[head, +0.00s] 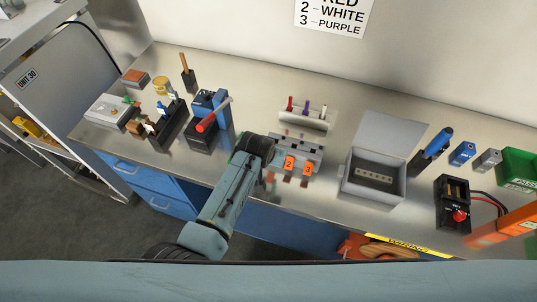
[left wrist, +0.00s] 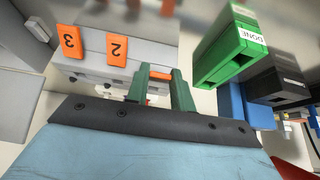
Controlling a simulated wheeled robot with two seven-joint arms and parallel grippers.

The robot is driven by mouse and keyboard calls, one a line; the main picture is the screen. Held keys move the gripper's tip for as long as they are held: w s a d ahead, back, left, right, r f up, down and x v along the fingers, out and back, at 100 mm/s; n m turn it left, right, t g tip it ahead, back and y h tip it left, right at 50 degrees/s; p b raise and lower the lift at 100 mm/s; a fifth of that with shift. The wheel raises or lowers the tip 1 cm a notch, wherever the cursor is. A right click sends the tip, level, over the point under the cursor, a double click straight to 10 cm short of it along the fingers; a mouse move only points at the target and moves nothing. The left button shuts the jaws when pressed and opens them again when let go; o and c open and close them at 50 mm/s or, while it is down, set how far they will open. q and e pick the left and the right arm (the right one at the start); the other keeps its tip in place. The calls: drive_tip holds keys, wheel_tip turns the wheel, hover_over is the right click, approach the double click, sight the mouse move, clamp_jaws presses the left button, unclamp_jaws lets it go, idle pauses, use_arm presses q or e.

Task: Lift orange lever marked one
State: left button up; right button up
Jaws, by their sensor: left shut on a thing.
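The grey dispenser block (head: 310,144) stands near the table's front edge. Its orange levers marked 2 (head: 289,163) and 3 (head: 308,168) are in plain view, and they also show in the left wrist view, lever 2 (left wrist: 117,52) beside lever 3 (left wrist: 69,41). My left gripper (left wrist: 160,84) has its green fingers closed beside lever 2, where lever one would sit. Only a small orange-red bit shows between the fingers, and its number is hidden. In the head view my left arm and hand cover that spot. My right gripper is out of view.
A rack with coloured pegs (head: 306,114) stands behind the dispenser. An open grey box (head: 374,178) is to its right, and a blue press with a red handle (head: 206,125) to its left. A green box (left wrist: 232,45) is close beside my left fingers in the wrist view.

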use_arm(q)
drive_tip(key=o, duration=1)
drive_tip(key=shift+r, duration=0.1)
drive_tip(key=v, duration=1.3)
drive_tip(key=shift+r, duration=0.1)
